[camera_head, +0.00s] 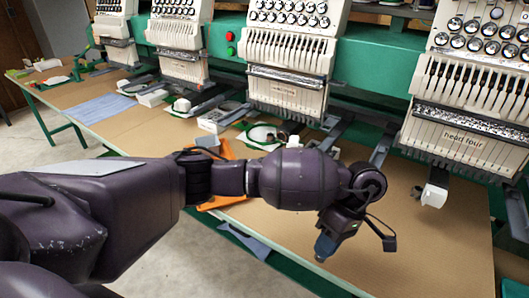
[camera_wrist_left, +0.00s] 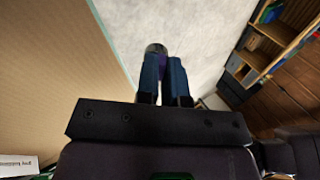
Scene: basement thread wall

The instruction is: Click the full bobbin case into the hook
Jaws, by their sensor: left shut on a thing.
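My left gripper (camera_head: 322,246) hangs over the front edge of the brown table, below and left of the machine head labelled head four (camera_head: 467,135). In the left wrist view its two blue fingers (camera_wrist_left: 165,72) are shut on a small round metal piece, the bobbin case (camera_wrist_left: 156,48), with purple showing between the fingers. The case is too small to make out in the head view. A white part (camera_head: 434,191) sits at the end of the arm under head four; I cannot make out the hook inside it. My right gripper is not in view.
The brown tabletop (camera_head: 430,245) is clear at the front right. An orange tray (camera_head: 223,201) lies partly behind my left arm. More machine heads (camera_head: 290,40) stand along the green beam. In the wrist view, a white printed label (camera_wrist_left: 18,164) lies on the table and shelves (camera_wrist_left: 262,45) stand beyond the floor.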

